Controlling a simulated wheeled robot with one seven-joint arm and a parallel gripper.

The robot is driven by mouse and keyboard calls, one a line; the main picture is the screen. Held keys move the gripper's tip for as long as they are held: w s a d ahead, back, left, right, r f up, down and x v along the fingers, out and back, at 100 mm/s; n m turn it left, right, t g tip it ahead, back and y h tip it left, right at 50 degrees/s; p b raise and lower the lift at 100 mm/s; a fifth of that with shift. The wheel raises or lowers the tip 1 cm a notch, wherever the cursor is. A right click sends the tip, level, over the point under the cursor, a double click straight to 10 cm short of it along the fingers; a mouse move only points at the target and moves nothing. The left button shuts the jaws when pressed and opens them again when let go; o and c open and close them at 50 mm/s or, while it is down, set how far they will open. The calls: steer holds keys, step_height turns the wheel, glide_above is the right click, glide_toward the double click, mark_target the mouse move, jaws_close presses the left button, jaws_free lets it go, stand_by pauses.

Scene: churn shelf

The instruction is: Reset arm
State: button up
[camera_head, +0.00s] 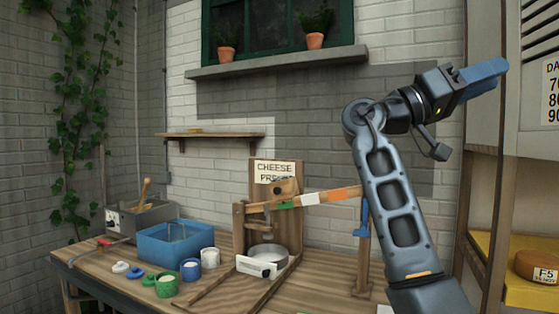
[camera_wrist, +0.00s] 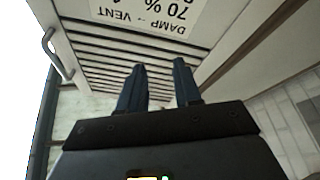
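My arm rises at the right of the head view, and my gripper (camera_head: 490,76) is held high, pointing right toward the cabinet. In the wrist view my gripper (camera_wrist: 159,80) shows two dark blue fingers with a clear gap between them and nothing in it. Beyond the fingers is the slatted vent panel (camera_wrist: 110,45) with a "DAMP - VENT" label (camera_wrist: 165,14), which appears upside down. The gripper looks apart from the panel, though the exact distance cannot be told.
A wooden cheese press (camera_head: 262,215) stands on the workbench (camera_head: 225,290). Left of it are a blue tub (camera_head: 165,247) and several small pots. A cabinet (camera_head: 485,150) stands close on the right, with a labelled cheese (camera_head: 537,267) below. A windowsill (camera_head: 275,62) juts out behind.

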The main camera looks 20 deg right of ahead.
steer(key=w+a+f+n+t+h, duration=0.1)
steer(key=w+f+n+t, duration=0.3)
steer(key=f+n+t, duration=0.7)
steer(key=w+f+n+t, duration=0.4)
steer(key=f+t, duration=0.3)
steer(key=f, duration=0.9)
steer(key=s+a+f+n+t+y, duration=0.3)
steer(key=a+f+n+t+y, duration=0.15)
steer(key=f, duration=0.65)
steer(key=s+a+f+n+t+y, duration=0.3)
steer(key=a+f+y, duration=0.25)
steer(key=f, duration=0.55)
steer(key=s+a+f+y, duration=0.3)
steer(key=s+a+f, duration=0.2)
steer(key=s, duration=0.3)
steer(key=s+a+f+y, duration=0.4)
steer(key=s+a, duration=0.2)
steer(key=s, duration=0.2)
steer(key=s+a+r+m+y, duration=0.1)
steer(key=s+a+r, duration=0.1)
steer(key=s, duration=0.8)
steer(key=s+a+r+m+y, duration=0.1)
steer(key=s+r, duration=0.4)
steer(key=s, duration=0.5)
steer(key=shift+a+r+m+t+y, duration=0.25)
steer(key=shift+a+m+t+y, duration=0.15)
steer(key=shift+m+y, duration=0.3)
